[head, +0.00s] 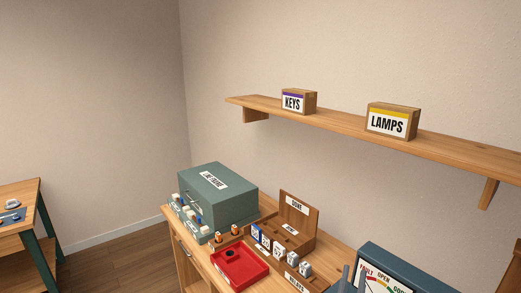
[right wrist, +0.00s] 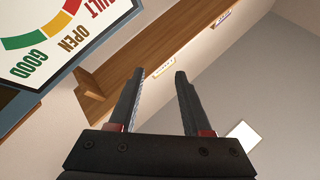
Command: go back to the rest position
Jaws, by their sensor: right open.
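My right gripper (right wrist: 157,88) shows large in the right wrist view, its two dark fingers apart with nothing between them. The fingers point up toward the wooden shelf and the ceiling. In the head view only a small part of the right gripper (head: 354,282) shows at the bottom edge, beside the meter. The blue-framed meter (head: 385,272) has a dial marked FAULT, OPEN and GOOD. It also shows at the upper left of the right wrist view (right wrist: 55,32). My left gripper is in neither view.
A wooden bench (head: 187,268) bears a grey-green cabinet (head: 222,205), a red tray (head: 238,275) and an open wooden sorting box (head: 300,213). Above, a wall shelf (head: 345,122) holds the KEYS box (head: 298,102) and LAMPS box (head: 392,121). Another table (head: 20,190) stands far left, with open floor between.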

